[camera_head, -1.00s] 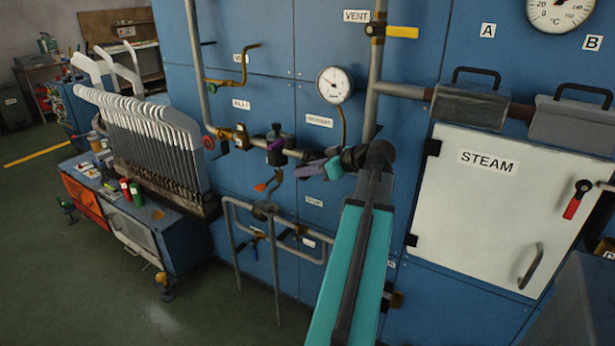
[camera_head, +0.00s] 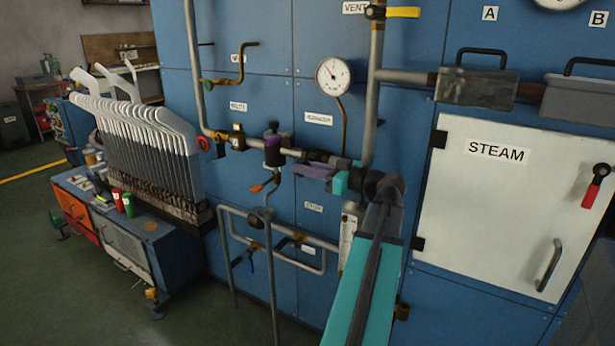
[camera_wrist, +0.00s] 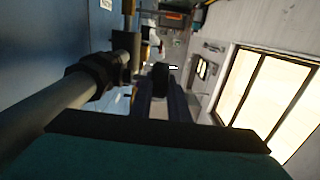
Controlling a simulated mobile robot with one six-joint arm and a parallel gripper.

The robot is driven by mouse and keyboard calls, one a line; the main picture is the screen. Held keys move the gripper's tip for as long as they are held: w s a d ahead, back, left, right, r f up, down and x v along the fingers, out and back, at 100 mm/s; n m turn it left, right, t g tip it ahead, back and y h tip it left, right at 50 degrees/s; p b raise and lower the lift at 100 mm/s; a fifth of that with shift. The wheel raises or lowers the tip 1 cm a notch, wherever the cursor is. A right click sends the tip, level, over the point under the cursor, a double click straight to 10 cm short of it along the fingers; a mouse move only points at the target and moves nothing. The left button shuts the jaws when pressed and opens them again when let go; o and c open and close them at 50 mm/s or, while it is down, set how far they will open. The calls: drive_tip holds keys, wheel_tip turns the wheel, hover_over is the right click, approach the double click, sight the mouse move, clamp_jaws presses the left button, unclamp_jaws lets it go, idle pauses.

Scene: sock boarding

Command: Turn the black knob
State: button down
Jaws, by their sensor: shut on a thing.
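The black knob (camera_wrist: 160,74) shows in the wrist view between the far ends of two dark fingers, and my gripper (camera_wrist: 161,92) is shut on it. In the head view my gripper (camera_head: 303,169), with purple and teal parts, reaches left along the wall pipe. Its tips are at the black fitting with a purple band (camera_head: 272,148) on that pipe. The grip itself is small and partly hidden there, so I cannot tell how far the knob is turned.
A grey pipe (camera_wrist: 45,108) runs close beside my gripper in the wrist view. A round gauge (camera_head: 333,77) is above, and a bent pipe frame (camera_head: 273,265) stands below. The white STEAM door (camera_head: 490,210) is at right; the rack of white sock forms (camera_head: 150,150) is at left.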

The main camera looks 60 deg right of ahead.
drive_tip(key=shift+f+t+b, duration=0.3)
drive_tip(key=shift+t+b, duration=0.5)
drive_tip(key=shift+b, duration=1.25)
drive_tip(key=shift+s+r+t+b, duration=0.1)
drive_tip(key=shift+r+t+b, duration=0.1)
drive_tip(key=shift+t+b, duration=0.4)
drive_tip(key=c, duration=1.7)
unclamp_jaws()
drive_tip(key=v, duration=1.3)
drive_tip(key=shift+s+p, duration=0.35)
drive_tip(key=shift+s, duration=0.05)
